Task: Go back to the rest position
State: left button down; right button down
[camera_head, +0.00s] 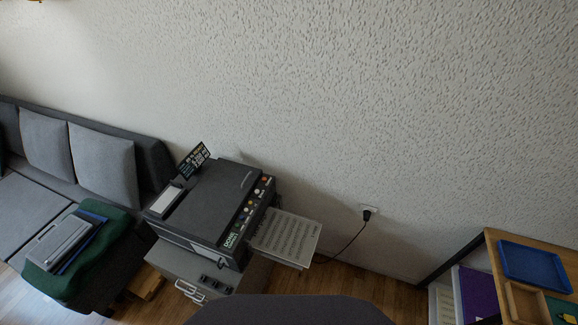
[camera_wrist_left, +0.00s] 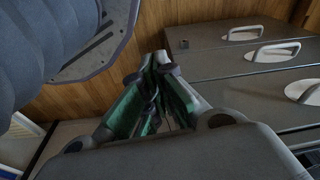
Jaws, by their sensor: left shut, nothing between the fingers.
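My left gripper (camera_wrist_left: 160,68) shows in the left wrist view with its green-padded fingers drawn together and nothing between them. It is apart from the grey drawer cabinet (camera_wrist_left: 235,88), whose drawers lie to its right. Neither gripper shows in the head view. My right gripper is in neither view.
A dark printer-like machine (camera_head: 220,203) stands on the cabinet, with a printed sheet (camera_head: 288,238) out at its right. A grey sofa (camera_head: 155,160) is at left, beside a green stool (camera_head: 105,240). A wooden table (camera_head: 492,252) with a blue tray (camera_head: 502,262) stands at right.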

pick_arm(q)
jog(key=s+a+f, duration=0.1)
jog(key=s+f, duration=0.4)
jog(key=s, duration=0.3)
jog(key=s+a+f, duration=0.2)
jog(key=s+f, duration=0.4)
jog(key=s, duration=0.2)
jog(key=shift+s+f+g, duration=0.15)
jog(key=shift+s+g, duration=0.25)
jog(key=shift+a, duration=0.1)
dwell(2.2)
